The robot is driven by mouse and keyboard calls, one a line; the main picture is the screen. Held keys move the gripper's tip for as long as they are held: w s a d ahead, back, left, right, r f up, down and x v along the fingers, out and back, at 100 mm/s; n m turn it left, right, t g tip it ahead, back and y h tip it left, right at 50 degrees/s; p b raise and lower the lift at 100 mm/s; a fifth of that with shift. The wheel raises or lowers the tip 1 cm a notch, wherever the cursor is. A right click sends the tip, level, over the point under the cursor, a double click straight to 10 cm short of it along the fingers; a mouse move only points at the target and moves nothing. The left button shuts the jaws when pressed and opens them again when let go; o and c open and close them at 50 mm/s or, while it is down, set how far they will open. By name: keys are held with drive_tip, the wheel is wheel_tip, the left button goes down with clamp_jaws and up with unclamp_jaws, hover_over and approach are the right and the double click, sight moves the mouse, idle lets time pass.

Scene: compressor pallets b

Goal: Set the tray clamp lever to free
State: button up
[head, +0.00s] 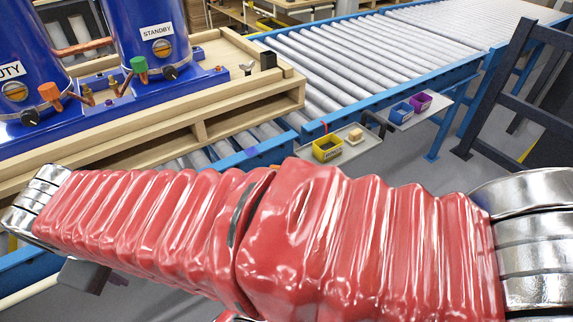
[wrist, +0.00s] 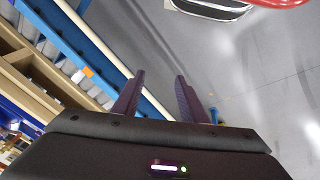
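A light grey tray (head: 352,150) hangs at the near side of the conveyor in the head view. It carries a yellow bin (head: 327,149) and a small tan block (head: 355,135). A dark curved part (head: 376,124) is at its right end, and a thin red part (head: 324,127) is on the blue rail behind the bin. I cannot tell which of these, if either, is the clamp lever, or its setting. My gripper (wrist: 160,76) is open in the wrist view, its two purple fingers apart with nothing between them. No lever is recognisable in the wrist view.
My red-sleeved arm crosses the head view's lower half. A wooden pallet (head: 255,110) with blue compressor tanks (head: 152,40) stands on the conveyor (head: 330,60) at left. A second tray (head: 418,117) holds blue and purple bins. A dark frame (head: 500,95) stands at right.

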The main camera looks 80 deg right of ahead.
drive_tip(key=s+d+f+n+g+h, duration=0.3)
drive_tip(key=d+f+n+g+h, duration=0.1)
drive_tip(key=d, duration=0.8)
drive_tip(key=s+d+f+n+g+h, duration=0.3)
drive_tip(key=d+f, duration=0.4)
drive_tip(key=d, duration=0.6)
drive_tip(key=s+d+f+n+g+h, duration=0.3)
drive_tip(key=d+f+n+g+h, duration=0.2)
drive_tip(key=d, duration=0.8)
drive_tip(key=shift+s+f+g+h, duration=0.25)
drive_tip(key=shift+f+g+h, duration=0.2)
drive_tip(key=shift+f, duration=0.25)
drive_tip(key=shift+x, duration=6.9)
drive_tip(key=shift+c, duration=0.4)
clamp_jaws()
drive_tip(key=shift+a, duration=0.15)
